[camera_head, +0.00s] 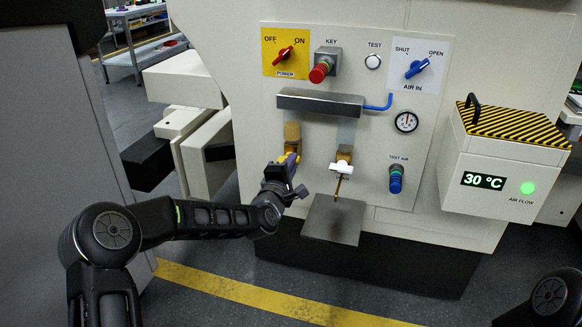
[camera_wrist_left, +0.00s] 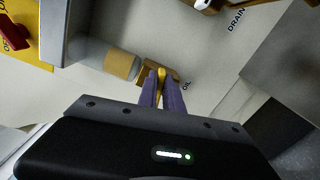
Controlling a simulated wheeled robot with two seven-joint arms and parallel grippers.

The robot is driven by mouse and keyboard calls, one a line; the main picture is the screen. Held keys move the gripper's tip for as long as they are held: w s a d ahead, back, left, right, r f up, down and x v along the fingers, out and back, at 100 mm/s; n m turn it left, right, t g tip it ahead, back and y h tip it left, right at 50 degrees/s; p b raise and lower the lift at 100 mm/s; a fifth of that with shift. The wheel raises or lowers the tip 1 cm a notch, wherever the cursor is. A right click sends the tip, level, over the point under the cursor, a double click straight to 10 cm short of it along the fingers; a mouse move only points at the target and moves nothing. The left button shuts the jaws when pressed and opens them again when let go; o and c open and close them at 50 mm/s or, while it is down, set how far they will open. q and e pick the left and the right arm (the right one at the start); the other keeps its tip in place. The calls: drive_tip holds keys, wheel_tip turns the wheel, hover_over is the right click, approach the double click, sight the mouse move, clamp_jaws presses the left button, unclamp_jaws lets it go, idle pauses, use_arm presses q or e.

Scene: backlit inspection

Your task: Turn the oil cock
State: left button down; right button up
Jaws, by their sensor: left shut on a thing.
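The oil cock (camera_wrist_left: 161,74) is a small yellow-brass handle on a brass fitting beside the printed word OIL in the left wrist view. The purple fingers of my left gripper (camera_wrist_left: 161,90) are shut on it. In the head view my left gripper (camera_head: 287,167) is at the machine front, below the amber oil bowl (camera_head: 292,131), and hides most of the cock. The bowl also shows in the left wrist view (camera_wrist_left: 119,64). My right gripper is not in view.
Right of the cock is a drain valve with a white handle (camera_head: 341,168), above a grey metal plate (camera_head: 333,220). Above are a grey manifold bar (camera_head: 320,103), a red power switch (camera_head: 283,55), a red key knob (camera_head: 320,72) and a blue air switch (camera_head: 417,68). A display box (camera_head: 500,168) reads 30 °C.

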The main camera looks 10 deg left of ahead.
use_arm(q)
drive_tip(key=shift+f+m+b, duration=0.25)
drive_tip(key=shift+m+b, duration=0.15)
drive_tip(key=shift+m, duration=0.8)
drive_tip(key=c, duration=1.5)
unclamp_jaws()
drive_tip(key=shift+r, duration=0.1)
drive_tip(key=s+p, duration=0.2)
drive_tip(key=s, duration=0.6)
drive_tip(key=shift+a, duration=0.2)
